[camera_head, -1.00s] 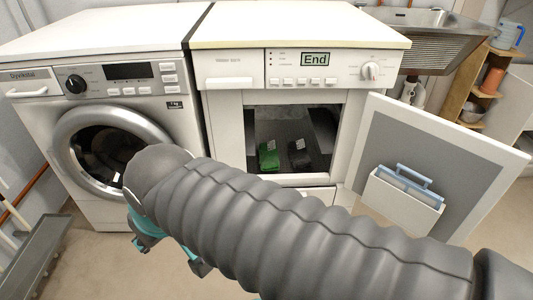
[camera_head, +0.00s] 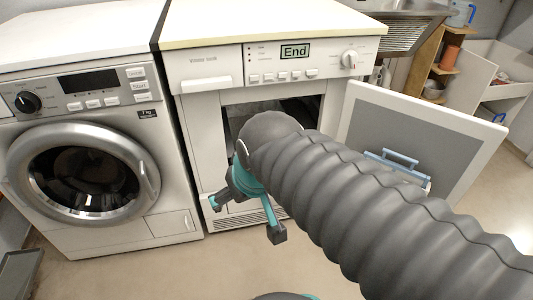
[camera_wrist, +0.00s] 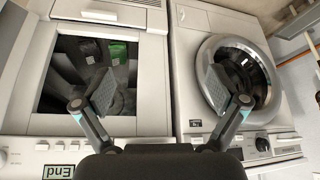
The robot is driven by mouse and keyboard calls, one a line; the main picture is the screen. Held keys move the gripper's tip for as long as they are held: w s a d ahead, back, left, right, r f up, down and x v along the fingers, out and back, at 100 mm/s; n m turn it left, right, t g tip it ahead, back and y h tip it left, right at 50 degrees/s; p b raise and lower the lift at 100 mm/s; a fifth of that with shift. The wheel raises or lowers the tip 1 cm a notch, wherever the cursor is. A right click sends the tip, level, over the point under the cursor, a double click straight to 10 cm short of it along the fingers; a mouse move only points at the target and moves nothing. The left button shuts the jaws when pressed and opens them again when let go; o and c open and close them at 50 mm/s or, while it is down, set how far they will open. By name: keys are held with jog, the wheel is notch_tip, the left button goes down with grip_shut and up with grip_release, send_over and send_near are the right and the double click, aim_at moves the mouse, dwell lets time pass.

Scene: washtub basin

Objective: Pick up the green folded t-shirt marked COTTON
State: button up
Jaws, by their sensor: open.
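The green folded t-shirt (camera_wrist: 118,52) lies inside the open machine on the left of the wrist view, with a pale label on it. Its lettering is too small to read. In the head view my arm hides it. My gripper (camera_wrist: 160,92) is open and empty, its two fingers spread wide. In the head view my gripper (camera_head: 245,219) is in front of the open machine, low and left of its opening, apart from the t-shirt.
A dark folded item (camera_wrist: 90,49) lies beside the t-shirt. The open machine (camera_head: 205,130) shows "End"; its door (camera_head: 465,135) stands open to the right, bearing a blue-handled holder (camera_head: 400,160). A closed washing machine (camera_head: 170,205) stands left. Floor in front is clear.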

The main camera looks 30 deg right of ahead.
jog(key=w+d+f+m+b, duration=0.1)
jog(key=w+d+f, duration=0.2)
jog(key=w+f, duration=0.5)
jog(key=w+d+f+b, duration=0.1)
jog(key=w+d+f, duration=0.35)
jog(key=w, duration=0.65)
jog(key=w+d+f+m, duration=0.1)
jog(key=w+d+f, duration=0.2)
jog(key=f, duration=0.4)
jog(key=w+d+f+g+h+b, duration=0.1)
jog(key=w+d+f, duration=0.25)
jog(key=f, duration=0.45)
jog(key=w+d+f+m, duration=0.1)
jog(key=w+d+f, duration=0.25)
jog(key=f, duration=0.35)
jog(key=w+d+p, duration=0.1)
jog(key=w, duration=0.5)
jog(key=w+d, duration=0.2)
jog(key=w, duration=0.4)
jog(key=w+d+p, duration=0.1)
jog(key=w+d, duration=0.1)
jog(key=w, duration=0.4)
jog(key=shift+f+p, duration=0.15)
jog(key=shift+p, duration=0.15)
jog(key=shift+w+f, duration=0.3)
jog(key=shift+f, duration=0.25)
jog(key=c, duration=1)
